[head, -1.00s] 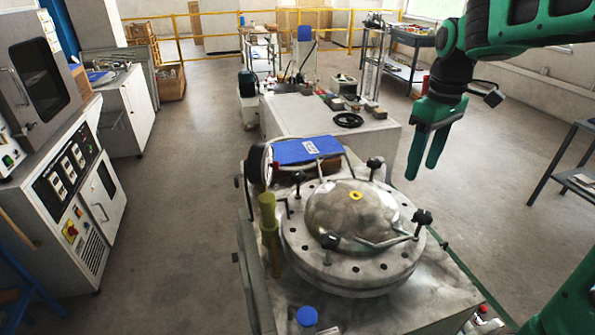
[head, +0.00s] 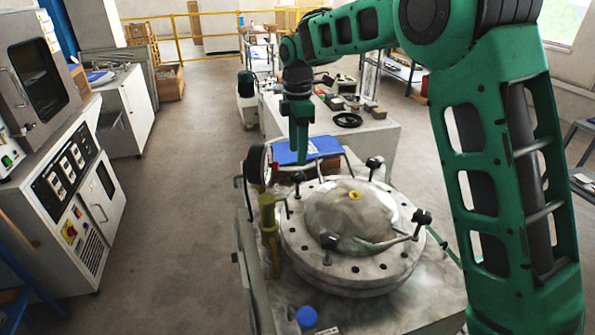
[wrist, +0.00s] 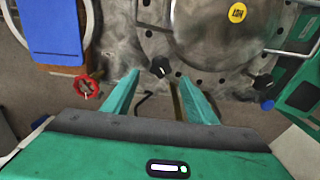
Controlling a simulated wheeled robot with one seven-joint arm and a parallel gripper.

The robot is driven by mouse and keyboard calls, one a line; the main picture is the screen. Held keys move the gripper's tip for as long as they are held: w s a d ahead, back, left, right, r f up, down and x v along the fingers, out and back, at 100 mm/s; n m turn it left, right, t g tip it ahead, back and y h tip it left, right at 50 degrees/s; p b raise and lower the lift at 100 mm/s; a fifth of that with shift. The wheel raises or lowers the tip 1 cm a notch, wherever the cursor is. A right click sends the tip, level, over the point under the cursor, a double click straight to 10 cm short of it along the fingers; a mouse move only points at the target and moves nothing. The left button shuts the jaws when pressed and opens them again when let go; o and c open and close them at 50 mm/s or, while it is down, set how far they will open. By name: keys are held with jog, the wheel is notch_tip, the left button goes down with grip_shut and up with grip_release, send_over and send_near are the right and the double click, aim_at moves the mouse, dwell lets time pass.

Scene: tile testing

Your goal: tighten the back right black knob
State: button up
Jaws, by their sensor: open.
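The round metal vessel lid (head: 350,215) has a dome with a yellow sticker and black knobs around its rim. The back right black knob (head: 374,163) stands upright and clear of my gripper. My gripper (head: 302,160) hangs fingers down above the back left knob (head: 298,177) in the head view. In the wrist view my open gripper (wrist: 157,77) points at a black knob (wrist: 160,67), which shows between the two fingertips. I cannot tell whether the fingers touch it. Another black knob (wrist: 263,82) lies to the right there, outside the fingers.
A blue folder (head: 310,149) lies behind the lid. A round gauge (head: 256,163), a red valve handle (wrist: 86,87) and a yellow post (head: 268,225) stand close by on the left. A blue cap (head: 306,316) is at the front. A bench with tools stands behind.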

aim_at(298, 173)
notch_tip(298, 173, down, 7)
jog(key=shift+f, duration=0.2)
dwell(0.3)
jog(key=c, duration=1.1)
